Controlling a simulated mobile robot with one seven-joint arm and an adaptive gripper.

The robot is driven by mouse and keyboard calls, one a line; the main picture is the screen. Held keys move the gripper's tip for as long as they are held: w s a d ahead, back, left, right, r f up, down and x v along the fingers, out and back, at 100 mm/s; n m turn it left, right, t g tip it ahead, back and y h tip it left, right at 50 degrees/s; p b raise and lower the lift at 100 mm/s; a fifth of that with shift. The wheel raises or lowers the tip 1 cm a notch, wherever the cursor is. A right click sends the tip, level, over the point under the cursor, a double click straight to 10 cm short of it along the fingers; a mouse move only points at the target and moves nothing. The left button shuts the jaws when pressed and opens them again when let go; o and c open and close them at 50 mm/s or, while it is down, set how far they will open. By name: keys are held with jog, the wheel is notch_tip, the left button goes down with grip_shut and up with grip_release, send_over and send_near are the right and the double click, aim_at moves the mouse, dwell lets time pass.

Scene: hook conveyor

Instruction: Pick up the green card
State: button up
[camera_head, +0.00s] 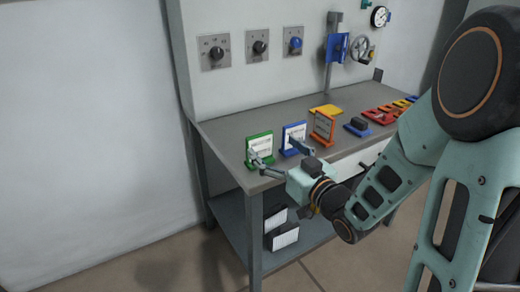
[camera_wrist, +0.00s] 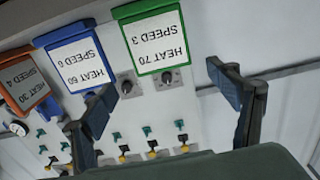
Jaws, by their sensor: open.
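The green card (camera_head: 259,148) stands upright at the left front of the grey bench, with a white label. In the wrist view the green card (camera_wrist: 155,44) appears upside down, reading HEAT 70, SPEED 3. My gripper (camera_head: 281,153) is open and empty in front of the cards. One finger overlaps the green card's lower part in the head view; the other is by the blue card. In the wrist view the green card lies between the spread fingers of my gripper (camera_wrist: 160,78), beyond their tips. I see no contact.
A blue card (camera_head: 293,133) and an orange card (camera_head: 323,126) stand to the right of the green one. The blue card is close beside it. Knobs (camera_head: 216,52) are on the back wall panel. The bench (camera_head: 222,127) is bare left of the cards.

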aim_at(261, 139)
jog(key=b+x, duration=0.1)
jog(key=x, duration=0.5)
jog(key=shift+w+a+f, duration=0.15)
jog(key=shift+w+a, duration=0.05)
jog(key=shift+a, duration=0.25)
jog(key=c, duration=1.7)
